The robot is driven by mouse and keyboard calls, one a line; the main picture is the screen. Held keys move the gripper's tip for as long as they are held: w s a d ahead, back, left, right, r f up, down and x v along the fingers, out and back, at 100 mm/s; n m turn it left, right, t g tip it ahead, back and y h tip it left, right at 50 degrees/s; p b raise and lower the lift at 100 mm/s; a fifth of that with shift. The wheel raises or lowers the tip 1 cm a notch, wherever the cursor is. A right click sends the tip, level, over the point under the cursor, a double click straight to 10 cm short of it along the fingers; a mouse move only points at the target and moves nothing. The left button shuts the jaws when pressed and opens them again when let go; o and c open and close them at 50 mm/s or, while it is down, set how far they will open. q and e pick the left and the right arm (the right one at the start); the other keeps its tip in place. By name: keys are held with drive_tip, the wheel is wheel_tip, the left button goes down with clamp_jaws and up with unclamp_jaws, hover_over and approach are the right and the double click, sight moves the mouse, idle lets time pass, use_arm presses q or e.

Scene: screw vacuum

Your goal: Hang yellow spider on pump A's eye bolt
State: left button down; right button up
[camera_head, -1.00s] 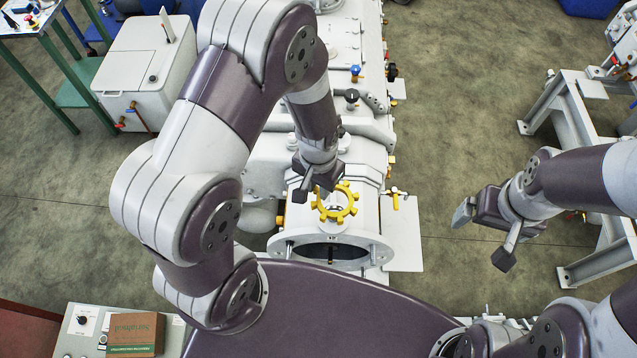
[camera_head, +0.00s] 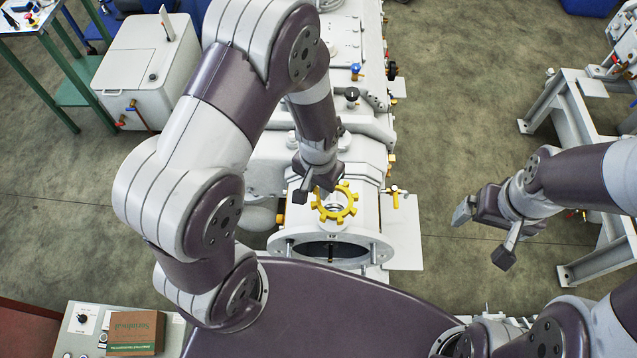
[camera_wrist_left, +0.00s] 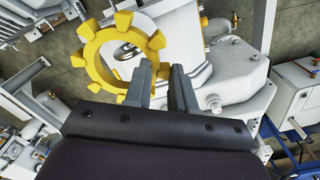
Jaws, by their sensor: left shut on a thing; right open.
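The yellow spider (camera_head: 322,212), a toothed ring, is held over the near end of the white pump (camera_head: 365,215). My left gripper (camera_head: 317,190) is shut on the ring's rim. In the left wrist view, the fingers (camera_wrist_left: 164,74) grip the edge of the spider (camera_wrist_left: 92,62). A small metal loop, apparently the eye bolt (camera_wrist_left: 125,50), shows through the ring's opening. I cannot tell whether the ring touches or encircles it. My right gripper (camera_head: 484,235) is open and empty, over the floor right of the pump.
The pump's round flanged opening (camera_head: 330,250) is just below the spider. A grey steel frame (camera_head: 570,120) stands at the right. A white cabinet (camera_head: 145,65) is at the left. A control box with a brown carton (camera_head: 136,333) is at the lower left. Floor between pump and frame is clear.

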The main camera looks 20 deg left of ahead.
use_arm(q)
drive_tip(key=shift+f+b, duration=0.8)
drive_tip(key=shift+f, duration=0.3)
drive_tip(key=c, duration=0.9)
unclamp_jaws()
drive_tip(key=shift+a, duration=0.1)
drive_tip(key=shift+o, duration=0.2)
drive_tip(key=shift+a, duration=0.2)
drive_tip(key=shift+d, duration=0.15)
drive_tip(key=shift+s, duration=0.1)
